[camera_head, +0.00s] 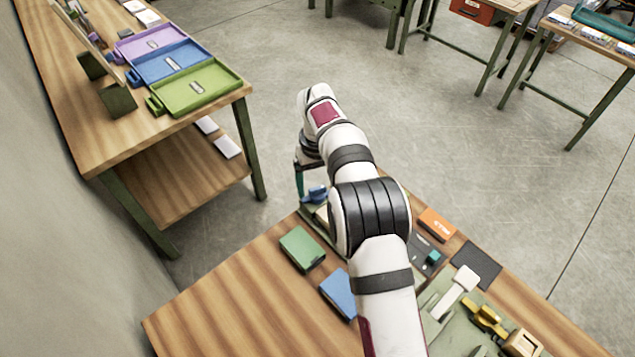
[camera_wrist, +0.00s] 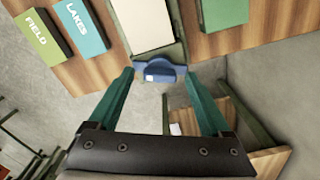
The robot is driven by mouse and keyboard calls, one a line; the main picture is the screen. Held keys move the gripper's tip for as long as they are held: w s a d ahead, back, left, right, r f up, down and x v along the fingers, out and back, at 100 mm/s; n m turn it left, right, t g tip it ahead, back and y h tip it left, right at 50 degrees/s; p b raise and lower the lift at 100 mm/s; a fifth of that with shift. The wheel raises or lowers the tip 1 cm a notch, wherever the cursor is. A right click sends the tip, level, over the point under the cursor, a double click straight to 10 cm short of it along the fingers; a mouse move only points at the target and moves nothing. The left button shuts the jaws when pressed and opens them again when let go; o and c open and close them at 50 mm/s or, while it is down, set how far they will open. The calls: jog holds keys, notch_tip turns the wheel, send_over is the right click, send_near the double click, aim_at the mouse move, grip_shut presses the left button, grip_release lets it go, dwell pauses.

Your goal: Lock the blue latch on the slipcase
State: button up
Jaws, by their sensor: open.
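The blue latch (camera_wrist: 158,72) sits at the near end of the slipcase, with a small pale label on it. The slipcase shows a cream face (camera_wrist: 143,24) with a green edge in the wrist view. In the head view the latch (camera_head: 315,194) is at the far table edge, and my arm hides most of the slipcase. My gripper (camera_wrist: 159,75) is open, its two teal fingers spread on either side of the latch. No contact is visible, and I cannot tell how far the fingertips are from it in depth. In the head view my gripper (camera_head: 299,182) is partly hidden by my wrist.
A teal LAKES book (camera_wrist: 82,28) and a green FIELD book (camera_wrist: 35,38) lie left of the slipcase. A dark green object (camera_wrist: 225,12) lies to its right. An orange box (camera_head: 436,224) is right of my arm. A side table holds a green tray (camera_head: 215,85).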

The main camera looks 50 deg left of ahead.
jog(key=shift+f, duration=0.1)
grip_shut()
dwell(0.4)
jog(key=shift+m, duration=0.3)
jog(key=m, duration=0.5)
jog(key=shift+m, duration=0.4)
jog(key=m, duration=0.6)
jog(key=shift+m, duration=0.6)
grip_release()
